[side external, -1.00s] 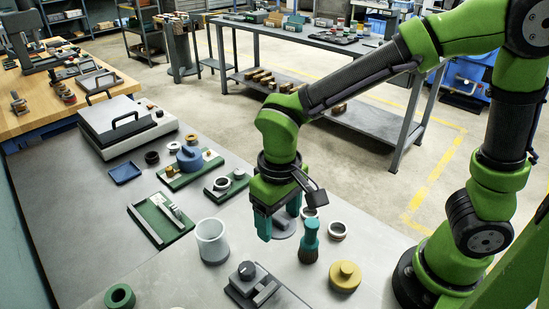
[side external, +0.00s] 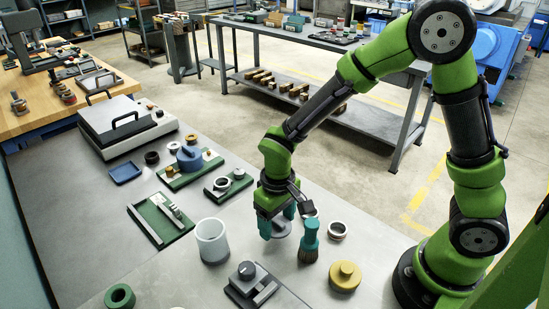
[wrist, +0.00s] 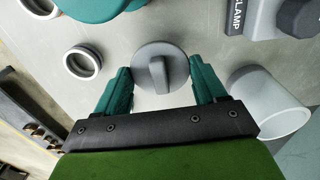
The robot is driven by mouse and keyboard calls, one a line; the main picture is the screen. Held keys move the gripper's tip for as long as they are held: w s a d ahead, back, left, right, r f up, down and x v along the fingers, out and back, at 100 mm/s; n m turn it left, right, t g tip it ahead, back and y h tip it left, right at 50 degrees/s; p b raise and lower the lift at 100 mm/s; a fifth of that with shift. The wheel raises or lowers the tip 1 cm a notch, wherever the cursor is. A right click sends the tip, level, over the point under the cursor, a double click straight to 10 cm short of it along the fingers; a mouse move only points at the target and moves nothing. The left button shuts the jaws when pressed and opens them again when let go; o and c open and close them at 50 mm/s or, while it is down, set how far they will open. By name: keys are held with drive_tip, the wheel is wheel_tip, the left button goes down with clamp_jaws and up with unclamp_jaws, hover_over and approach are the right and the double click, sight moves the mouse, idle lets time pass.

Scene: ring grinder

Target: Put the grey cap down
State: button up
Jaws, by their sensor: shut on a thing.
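The grey cap (side external: 282,229) is a flat round disc with a raised bar grip across its top. It also shows in the wrist view (wrist: 160,68), between my teal fingertips. My gripper (side external: 278,228) points down over the bench and is shut on the cap, one finger at each side of the disc, as the wrist view also shows (wrist: 161,72). The cap is level, at or just above the grey bench top (side external: 190,275); I cannot tell whether its underside touches. My fingers partly hide it in the side view.
A teal brush (side external: 309,240) stands close at right, with a metal ring (side external: 338,230) beyond it. A white cup (side external: 212,242) stands left. Green trays (side external: 160,221) lie farther left.

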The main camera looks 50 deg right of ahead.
sight(278, 220)
drive_tip(key=shift+f, duration=1.3)
drive_tip(key=o, duration=1)
drive_tip(key=shift+f, duration=0.1)
wheel_tip(278, 220, up, 12)
drive_tip(key=shift+r, duration=0.2)
drive_tip(key=s+d+r+m+t, duration=0.1)
drive_tip(key=s+d+r+t, duration=0.1)
drive_tip(key=s+r, duration=0.1)
drive_tip(key=s+d+r+m+t+y, duration=0.1)
drive_tip(key=s+d+r+t, duration=0.1)
drive_tip(key=s+d+r, duration=0.1)
drive_tip(key=s+d+r+m+t+y, duration=0.1)
drive_tip(key=s+d+r+m+t, duration=0.1)
drive_tip(key=s+d+r+t, duration=0.1)
drive_tip(key=shift+s+d+r, duration=0.1)
drive_tip(key=shift+s+r, duration=0.15)
drive_tip(key=shift+r, duration=0.4)
drive_tip(key=shift+s+d+r, duration=0.1)
drive_tip(key=shift+s+r, duration=0.15)
drive_tip(key=shift+r, duration=0.4)
drive_tip(key=shift+a, duration=0.1)
